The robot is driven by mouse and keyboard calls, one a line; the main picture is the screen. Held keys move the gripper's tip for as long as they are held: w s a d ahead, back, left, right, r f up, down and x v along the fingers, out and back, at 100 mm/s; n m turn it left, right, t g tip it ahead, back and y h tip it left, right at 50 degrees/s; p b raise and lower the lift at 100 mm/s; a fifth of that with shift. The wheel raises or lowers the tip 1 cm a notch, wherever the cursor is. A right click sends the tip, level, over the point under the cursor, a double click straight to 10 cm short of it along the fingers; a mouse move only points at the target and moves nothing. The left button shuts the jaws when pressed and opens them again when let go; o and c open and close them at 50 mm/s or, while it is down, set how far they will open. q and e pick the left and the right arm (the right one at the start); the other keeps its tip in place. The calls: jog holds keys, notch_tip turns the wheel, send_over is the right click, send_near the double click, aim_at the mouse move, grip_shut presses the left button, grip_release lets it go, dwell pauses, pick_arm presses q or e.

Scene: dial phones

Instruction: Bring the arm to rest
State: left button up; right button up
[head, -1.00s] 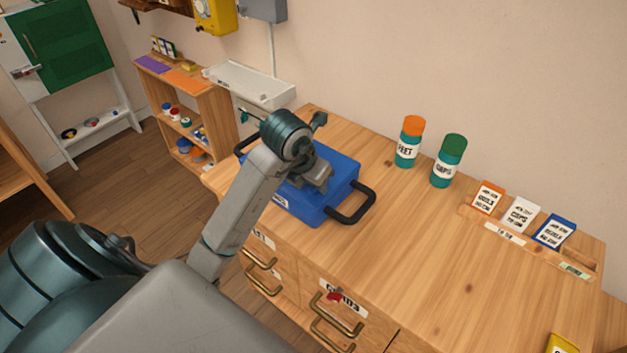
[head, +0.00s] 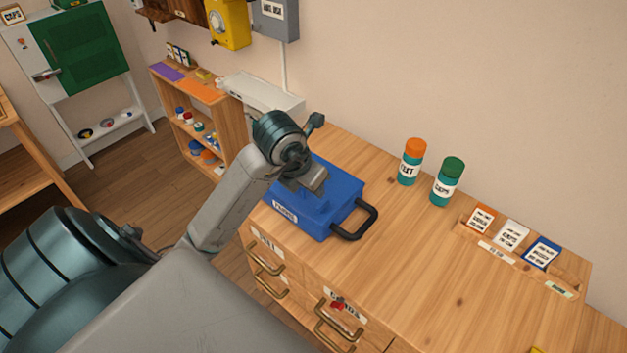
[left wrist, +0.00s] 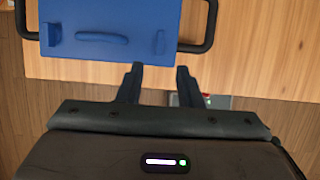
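My left arm comes in from the left in the head view. Its gripper (head: 314,182) is over the blue case (head: 338,212), which lies on the wooden cabinet top and has a black handle at each end. In the left wrist view the two dark fingers of this gripper (left wrist: 158,72) are apart with nothing between them. The blue case (left wrist: 110,18) shows just beyond the fingertips; I cannot tell whether they touch it. My right gripper is not in view.
Two teal bottles, one orange-capped (head: 411,163) and one green-capped (head: 447,183), stand towards the wall. A wooden holder with several cards (head: 512,236) is at the right. A yellow phone (head: 228,24) hangs on the wall. The cabinet's front right top is clear.

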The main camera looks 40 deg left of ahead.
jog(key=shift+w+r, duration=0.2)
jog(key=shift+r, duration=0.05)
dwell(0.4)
